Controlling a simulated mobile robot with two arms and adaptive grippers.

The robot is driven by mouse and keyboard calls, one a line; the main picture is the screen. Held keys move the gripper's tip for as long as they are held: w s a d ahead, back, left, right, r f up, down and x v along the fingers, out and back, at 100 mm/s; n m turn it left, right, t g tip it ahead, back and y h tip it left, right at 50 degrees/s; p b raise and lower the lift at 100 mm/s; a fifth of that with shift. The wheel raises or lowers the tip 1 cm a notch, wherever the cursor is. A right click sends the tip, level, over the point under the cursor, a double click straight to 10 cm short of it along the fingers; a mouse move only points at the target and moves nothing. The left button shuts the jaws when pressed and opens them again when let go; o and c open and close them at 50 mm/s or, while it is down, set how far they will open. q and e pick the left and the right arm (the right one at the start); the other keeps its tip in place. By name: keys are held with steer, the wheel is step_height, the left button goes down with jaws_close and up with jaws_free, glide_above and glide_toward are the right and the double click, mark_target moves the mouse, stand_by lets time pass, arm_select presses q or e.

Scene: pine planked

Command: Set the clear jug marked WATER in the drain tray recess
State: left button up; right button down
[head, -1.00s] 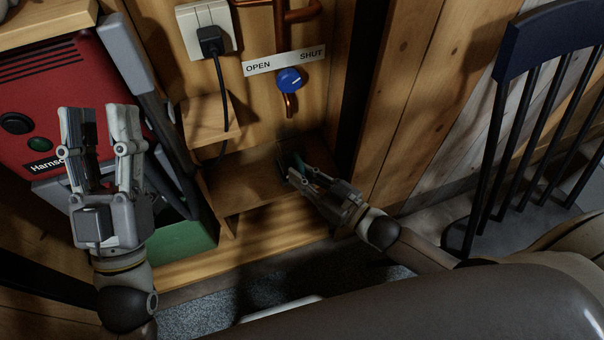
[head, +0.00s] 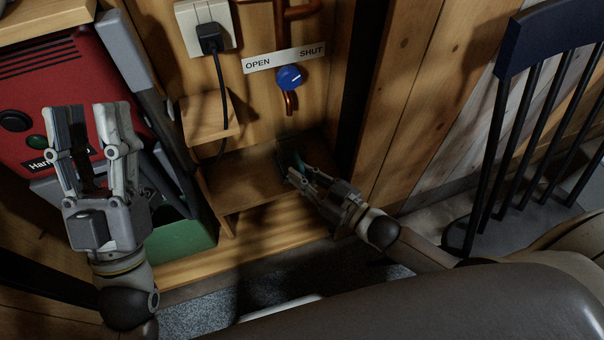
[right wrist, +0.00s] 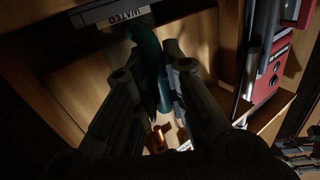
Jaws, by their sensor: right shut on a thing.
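The jug shows only in part. In the right wrist view its WATER label (right wrist: 126,14) is at the top edge, and its teal handle (right wrist: 150,55) runs down between my fingers. My right gripper (head: 298,176) is shut on that handle, which shows as a small teal patch (head: 298,160) in the head view. The jug's clear body is hard to make out in shadow. It is at the right end of a wooden niche (head: 240,186), below the copper spout. I cannot make out the drain tray recess. My left gripper (head: 87,112) is open and empty, fingers pointing up.
A blue valve knob (head: 289,77) and copper spout (head: 291,104) are above the niche, under an OPEN/SHUT label (head: 284,59). A small wooden ledge (head: 208,119) and black cable stand left. A red machine (head: 40,90) is behind my left gripper. A dark chair (head: 520,120) is right.

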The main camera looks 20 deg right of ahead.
steer(key=shift+f, duration=0.1)
steer(key=c, duration=1.4)
jaws_free()
